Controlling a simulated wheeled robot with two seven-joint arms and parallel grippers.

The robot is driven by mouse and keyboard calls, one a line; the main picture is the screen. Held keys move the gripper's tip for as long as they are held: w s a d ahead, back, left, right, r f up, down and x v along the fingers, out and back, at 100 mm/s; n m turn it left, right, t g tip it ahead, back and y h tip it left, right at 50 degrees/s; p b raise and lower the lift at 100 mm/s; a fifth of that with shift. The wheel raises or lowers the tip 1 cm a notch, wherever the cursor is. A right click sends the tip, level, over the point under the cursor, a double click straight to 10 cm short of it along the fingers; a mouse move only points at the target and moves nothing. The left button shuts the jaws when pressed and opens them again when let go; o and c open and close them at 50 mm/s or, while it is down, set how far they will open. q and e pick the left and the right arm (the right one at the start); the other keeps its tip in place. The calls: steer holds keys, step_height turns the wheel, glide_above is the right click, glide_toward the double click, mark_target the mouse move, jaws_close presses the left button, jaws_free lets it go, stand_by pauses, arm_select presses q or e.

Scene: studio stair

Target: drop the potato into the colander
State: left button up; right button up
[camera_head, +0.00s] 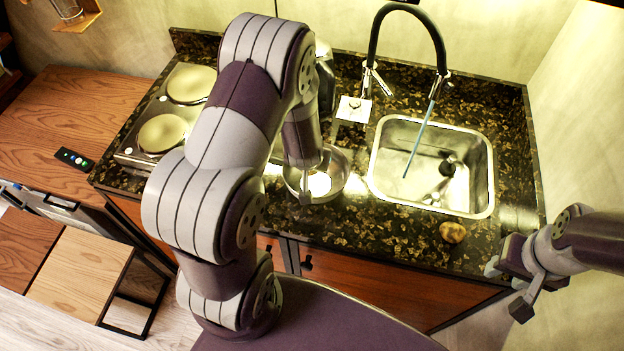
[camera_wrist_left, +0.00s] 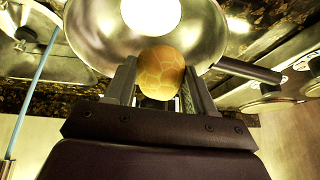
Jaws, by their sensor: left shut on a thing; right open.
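The colander (camera_head: 341,176) is a shiny metal bowl on the counter, left of the sink. It also shows in the left wrist view (camera_wrist_left: 95,40), with a dark handle; I cannot make out holes. My left gripper (camera_head: 305,194) is over the bowl, partly hidden by my own arm. In the left wrist view its fingers are shut on the potato (camera_wrist_left: 160,72), a round yellow-brown thing with pale lines, in front of the bowl's rim. The head view does not show the held potato clearly. My right gripper (camera_head: 507,287) is open and empty near the counter's front right edge.
Another brown, potato-like thing (camera_head: 452,232) lies on the dark counter in front of the sink (camera_head: 432,208). A black faucet (camera_head: 408,10) arches behind the sink. A cooktop with two round plates (camera_head: 162,133) is at the left. The counter's front right has free room.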

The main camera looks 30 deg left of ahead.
arm_select(q)
steer(key=shift+s+a+r, duration=0.1)
steer(key=shift+s+a, duration=0.05)
steer(key=o, duration=1.2)
steer(key=shift+s, duration=0.1)
steer(key=p+v, duration=0.3)
steer(key=v, duration=0.9)
steer(key=shift+s+r, duration=0.1)
steer(key=shift+r, duration=0.15)
steer(key=shift+d, duration=0.25)
